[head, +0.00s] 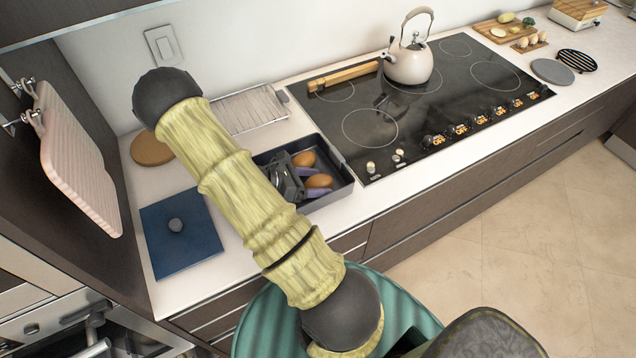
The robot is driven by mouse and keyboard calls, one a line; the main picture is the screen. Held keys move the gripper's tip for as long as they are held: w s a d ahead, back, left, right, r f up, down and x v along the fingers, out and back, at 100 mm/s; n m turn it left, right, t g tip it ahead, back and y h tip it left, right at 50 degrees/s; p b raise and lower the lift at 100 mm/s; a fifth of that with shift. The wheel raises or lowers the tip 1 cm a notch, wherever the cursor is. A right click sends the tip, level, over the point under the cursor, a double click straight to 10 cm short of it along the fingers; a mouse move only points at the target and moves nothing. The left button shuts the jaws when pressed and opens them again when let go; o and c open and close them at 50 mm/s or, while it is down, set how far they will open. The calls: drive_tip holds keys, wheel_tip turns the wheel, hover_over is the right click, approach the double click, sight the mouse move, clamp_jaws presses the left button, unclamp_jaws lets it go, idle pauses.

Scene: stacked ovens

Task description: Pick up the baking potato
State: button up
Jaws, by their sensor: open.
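Two brown baking potatoes lie in a dark roasting tray (331,150) on the counter in the head view. The farther potato (304,158) lies just behind my gripper; the nearer potato (319,181) lies at the fingertips. My gripper (309,182) is low in the tray and open, its purple fingers on either side of the nearer potato. I cannot tell whether they touch it. My arm hides the left part of the tray and part of the gripper body.
A black cooktop (440,100) with a white kettle (408,62) and a wooden utensil (343,76) is right of the tray. A wire rack (248,108) stands behind it. A blue board (180,245) lies left.

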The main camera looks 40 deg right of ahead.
sight(315, 179)
drive_tip(key=shift+s+f, duration=0.1)
drive_tip(key=shift+f, duration=0.05)
drive_tip(key=c, duration=1.1)
drive_tip(key=shift+c, duration=0.2)
drive_tip(key=shift+r, duration=0.75)
wheel_tip(315, 179, up, 9)
drive_tip(key=shift+f+b, duration=0.15)
drive_tip(key=shift+b, duration=0.25)
